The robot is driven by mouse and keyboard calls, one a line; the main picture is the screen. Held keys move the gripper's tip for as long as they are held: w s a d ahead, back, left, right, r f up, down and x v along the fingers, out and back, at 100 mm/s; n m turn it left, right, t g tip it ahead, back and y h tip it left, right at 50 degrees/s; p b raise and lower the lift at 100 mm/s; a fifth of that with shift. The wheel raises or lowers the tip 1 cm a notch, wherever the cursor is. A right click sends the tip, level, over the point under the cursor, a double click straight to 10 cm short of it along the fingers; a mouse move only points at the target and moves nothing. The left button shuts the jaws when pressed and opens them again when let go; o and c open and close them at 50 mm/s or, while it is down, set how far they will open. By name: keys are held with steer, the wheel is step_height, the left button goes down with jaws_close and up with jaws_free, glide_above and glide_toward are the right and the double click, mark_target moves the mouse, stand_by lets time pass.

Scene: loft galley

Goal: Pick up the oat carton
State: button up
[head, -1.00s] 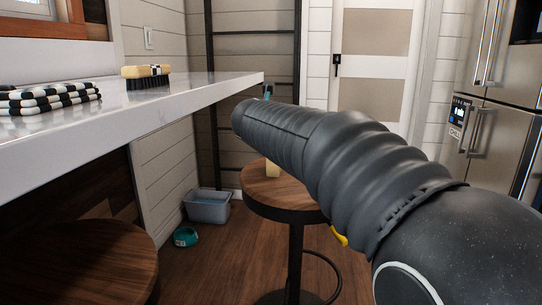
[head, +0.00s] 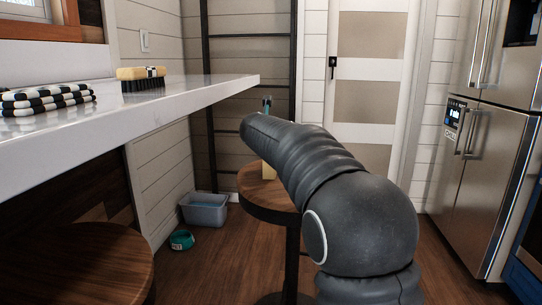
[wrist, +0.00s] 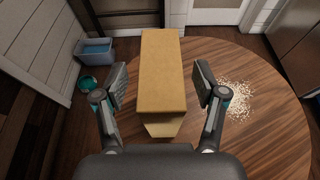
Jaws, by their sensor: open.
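The oat carton (wrist: 162,75) is a plain tan box on the round wooden stool top. In the wrist view it stands between the fingers of my gripper (wrist: 160,84), with a visible gap on each side. My gripper is open and empty. I cannot tell whether the carton is upright or lying. In the head view only a small tan piece of the carton (head: 268,171) shows beside my arm, which hides the rest. A teal tip of my gripper (head: 267,104) shows above the arm.
The stool top (wrist: 255,75) has pale spilled flakes (wrist: 236,100) right of the carton. A grey-blue bin (head: 204,209) and a teal bowl (head: 181,240) are on the floor. The white counter (head: 185,100) holds a brush (head: 141,79) and checked cloths (head: 45,99). Another stool (head: 85,268) is near left.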

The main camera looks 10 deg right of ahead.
steer(key=shift+x, duration=0.8)
steer(key=c, duration=1)
steer(key=shift+r, duration=0.1)
steer(key=shift+c, duration=0.2)
